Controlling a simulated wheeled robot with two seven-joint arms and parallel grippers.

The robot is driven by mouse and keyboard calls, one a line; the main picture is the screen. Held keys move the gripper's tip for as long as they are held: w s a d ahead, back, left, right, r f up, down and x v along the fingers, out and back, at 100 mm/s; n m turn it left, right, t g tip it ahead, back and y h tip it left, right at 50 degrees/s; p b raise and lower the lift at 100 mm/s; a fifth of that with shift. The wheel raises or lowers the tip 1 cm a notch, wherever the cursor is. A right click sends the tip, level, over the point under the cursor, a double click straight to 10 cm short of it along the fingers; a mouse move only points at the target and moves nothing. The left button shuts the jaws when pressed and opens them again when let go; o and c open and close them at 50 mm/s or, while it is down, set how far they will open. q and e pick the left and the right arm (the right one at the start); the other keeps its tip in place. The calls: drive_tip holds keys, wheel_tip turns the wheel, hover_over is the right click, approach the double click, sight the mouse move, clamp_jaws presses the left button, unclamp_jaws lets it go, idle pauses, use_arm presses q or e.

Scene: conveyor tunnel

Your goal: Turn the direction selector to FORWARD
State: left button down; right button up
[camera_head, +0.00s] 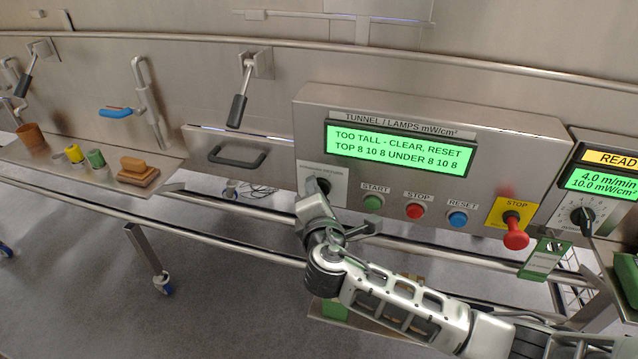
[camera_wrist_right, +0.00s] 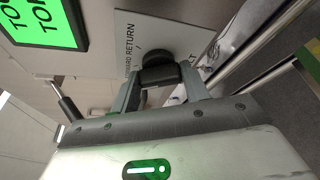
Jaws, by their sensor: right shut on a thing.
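The direction selector is a black round knob on the lower left of the steel control box. In the head view its dark edge (camera_head: 322,185) shows just past my right gripper (camera_head: 316,197). In the right wrist view the knob (camera_wrist_right: 160,67) sits between the two fingers of my right gripper (camera_wrist_right: 163,78), which is shut on it. The plate behind it (camera_wrist_right: 182,32) carries the word RETURN and part of another word ending in WARD. The knob's pointer mark is hidden, so I cannot tell its setting. My left gripper is out of view.
Green START (camera_head: 373,202), red STOP (camera_head: 415,211) and blue RESET (camera_head: 458,219) buttons sit right of the selector. A red emergency stop (camera_head: 515,232) sticks out farther right. The green display (camera_head: 397,149) reads TOO TALL - CLEAR, RESET. A rail (camera_head: 230,205) runs below the box.

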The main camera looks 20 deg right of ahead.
drive_tip(key=shift+n, duration=0.3)
idle(0.4)
drive_tip(key=o, duration=1)
drive_tip(key=shift+s, duration=0.1)
drive_tip(key=v, duration=0.8)
drive_tip(key=b+v, duration=0.1)
drive_tip(key=v, duration=0.6)
drive_tip(key=shift+s+a+r, duration=0.25)
drive_tip(key=shift+s+r, duration=0.05)
